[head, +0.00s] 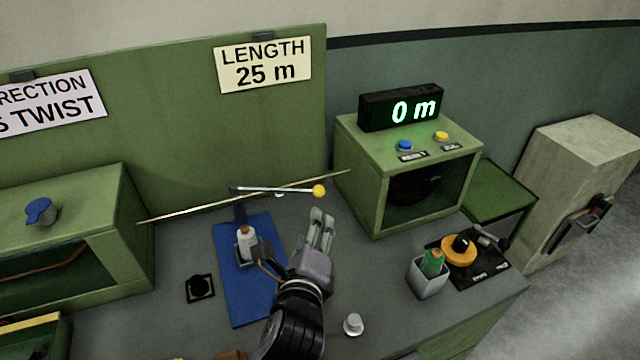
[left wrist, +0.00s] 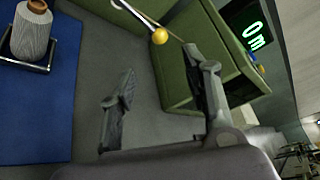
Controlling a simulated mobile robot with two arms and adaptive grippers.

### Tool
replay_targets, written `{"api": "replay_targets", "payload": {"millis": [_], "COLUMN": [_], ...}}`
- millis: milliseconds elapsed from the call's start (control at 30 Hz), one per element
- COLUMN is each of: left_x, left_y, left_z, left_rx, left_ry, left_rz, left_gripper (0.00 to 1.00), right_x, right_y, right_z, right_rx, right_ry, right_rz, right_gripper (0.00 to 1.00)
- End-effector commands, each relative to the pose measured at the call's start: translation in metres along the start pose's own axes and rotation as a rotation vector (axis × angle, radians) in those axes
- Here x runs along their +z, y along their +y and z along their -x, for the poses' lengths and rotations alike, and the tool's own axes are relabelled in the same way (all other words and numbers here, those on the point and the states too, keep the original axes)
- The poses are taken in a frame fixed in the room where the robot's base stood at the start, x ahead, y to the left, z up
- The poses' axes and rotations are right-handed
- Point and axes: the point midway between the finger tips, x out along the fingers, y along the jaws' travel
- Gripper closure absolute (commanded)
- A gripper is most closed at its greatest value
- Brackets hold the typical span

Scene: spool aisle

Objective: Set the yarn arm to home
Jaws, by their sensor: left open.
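The yarn arm (head: 275,190) is a thin metal rod with a yellow ball (head: 319,191) at its right end. It reaches right from a pivot above the back of the blue board (head: 238,290), across a pale strand. My left gripper (head: 322,215) is open and empty, just in front of the ball and apart from it. In the left wrist view the ball (left wrist: 159,36) shows beyond and between the two fingers (left wrist: 163,80). My right gripper is not in view.
A grey yarn cone (head: 247,241) stands in a holder on the blue board. A green box (head: 361,190) with a "0 m" display (head: 402,108) stands at right. A green spool sits in a cup (head: 429,281) beside an orange dial (head: 459,250). A white knob (head: 353,324) is at front.

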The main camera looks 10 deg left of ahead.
Motion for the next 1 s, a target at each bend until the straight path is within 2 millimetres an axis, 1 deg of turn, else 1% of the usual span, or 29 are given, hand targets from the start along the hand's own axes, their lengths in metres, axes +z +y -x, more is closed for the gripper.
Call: {"api": "replay_targets", "payload": {"millis": [33, 100, 200, 267, 367, 500, 600, 700, 800, 1000], "left_x": [0.001, 0.002, 0.002, 0.001, 0.001, 0.001, 0.001, 0.001, 0.000, 0.000], "left_y": [-0.001, -0.002, -0.002, -0.002, -0.001, -0.001, -0.001, -0.001, -0.001, 0.000], "left_z": [-0.009, -0.022, -0.045, -0.058, -0.080, -0.110, -0.129, -0.144, -0.153, -0.161], "left_rx": [0.000, -0.001, 0.000, 0.000, 0.001, 0.000, 0.000, 0.000, 0.000, 0.000], "left_ry": [-0.002, -0.003, -0.002, -0.001, -0.001, 0.000, 0.000, 0.000, 0.000, 0.001], "left_rz": [0.000, 0.001, 0.001, 0.001, 0.002, 0.003, 0.003, 0.003, 0.002, 0.003], "left_gripper": [0.56, 0.56, 0.56, 0.56, 0.56, 0.56, 0.56, 0.56, 0.56, 0.56], "right_x": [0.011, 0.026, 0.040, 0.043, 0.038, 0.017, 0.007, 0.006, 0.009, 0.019], "right_y": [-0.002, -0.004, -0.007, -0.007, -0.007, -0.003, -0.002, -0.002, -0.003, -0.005], "right_z": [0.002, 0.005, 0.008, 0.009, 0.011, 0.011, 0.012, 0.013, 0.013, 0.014], "right_rx": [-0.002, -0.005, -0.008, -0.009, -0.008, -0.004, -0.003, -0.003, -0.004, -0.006], "right_ry": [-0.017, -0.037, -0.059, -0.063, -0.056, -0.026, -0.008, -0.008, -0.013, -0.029], "right_rz": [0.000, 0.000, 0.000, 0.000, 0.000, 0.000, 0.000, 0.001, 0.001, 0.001], "right_gripper": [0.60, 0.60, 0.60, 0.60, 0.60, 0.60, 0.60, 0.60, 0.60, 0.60]}}
